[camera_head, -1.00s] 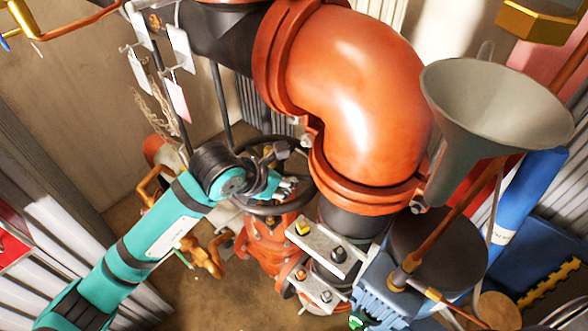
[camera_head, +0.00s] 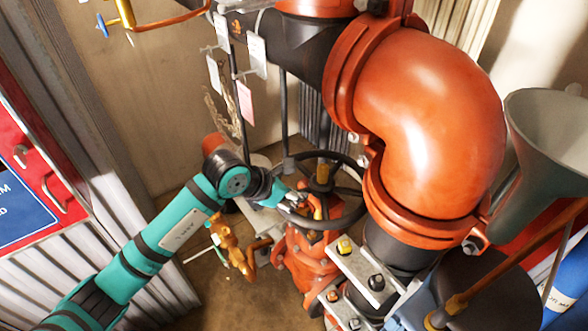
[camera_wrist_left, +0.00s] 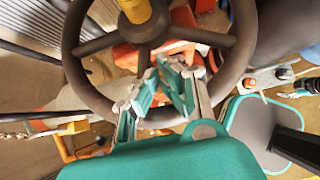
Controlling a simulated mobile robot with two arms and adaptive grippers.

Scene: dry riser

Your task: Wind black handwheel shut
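The black handwheel (camera_head: 347,161) sits on a red valve (camera_head: 308,262), below and left of the large orange pipe elbow. My left gripper (camera_head: 297,201) is at the near left part of the rim. In the left wrist view, the handwheel (camera_wrist_left: 76,62) fills the upper middle, with its yellow hub (camera_wrist_left: 135,10) at the top. The left gripper's fingers (camera_wrist_left: 168,88) reach over the near rim toward a spoke, with a gap between their tips. Firm contact with the rim cannot be told. My right gripper is not in view.
The orange elbow (camera_head: 430,120) stands close right of the wheel. A grey funnel (camera_head: 545,140) is at far right. Hanging tags (camera_head: 245,102) and a thin rod are behind the arm. A red cabinet (camera_head: 45,170) is at left. A small brass valve (camera_head: 232,248) sits below the gripper.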

